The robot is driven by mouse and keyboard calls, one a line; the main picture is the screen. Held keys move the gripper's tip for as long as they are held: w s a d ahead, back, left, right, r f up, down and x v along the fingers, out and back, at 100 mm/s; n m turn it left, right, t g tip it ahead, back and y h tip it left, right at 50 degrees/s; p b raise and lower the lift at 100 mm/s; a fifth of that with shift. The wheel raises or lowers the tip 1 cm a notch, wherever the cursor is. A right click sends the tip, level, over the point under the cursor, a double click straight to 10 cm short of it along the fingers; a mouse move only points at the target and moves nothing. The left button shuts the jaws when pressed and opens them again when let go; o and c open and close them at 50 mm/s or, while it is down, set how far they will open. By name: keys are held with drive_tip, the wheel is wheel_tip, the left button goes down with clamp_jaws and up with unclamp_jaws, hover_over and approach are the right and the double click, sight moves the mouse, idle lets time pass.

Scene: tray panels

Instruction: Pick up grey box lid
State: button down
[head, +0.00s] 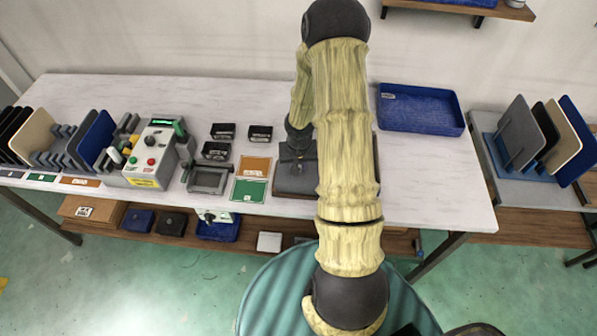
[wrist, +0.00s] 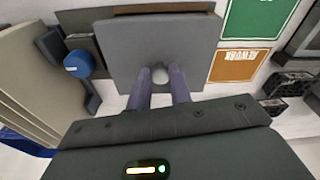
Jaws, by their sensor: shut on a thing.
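In the head view the lid (head: 296,183) shows as a dark grey square on the table, partly hidden by my arm. My gripper (head: 297,152) is above it there, small and partly hidden. I cannot tell whether the lid is raised off what is beneath it.
A green card (head: 250,191) and an orange REWORK card (head: 254,167) lie left of the lid. A control box (head: 152,153), small black bins (head: 222,131) and panel racks stand farther left. A blue tray (head: 420,109) is at right, with bare tabletop (head: 440,180) in front.

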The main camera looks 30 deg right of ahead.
wheel_tip(320, 180, up, 10)
drive_tip(key=p, duration=0.1)
idle(0.5)
drive_tip(key=shift+r+p, duration=0.15)
drive_tip(key=shift+p, duration=0.15)
drive_tip(key=shift+r+p, duration=1.45)
drive_tip(key=shift+r, duration=0.2)
drive_tip(key=shift+w+f, duration=0.1)
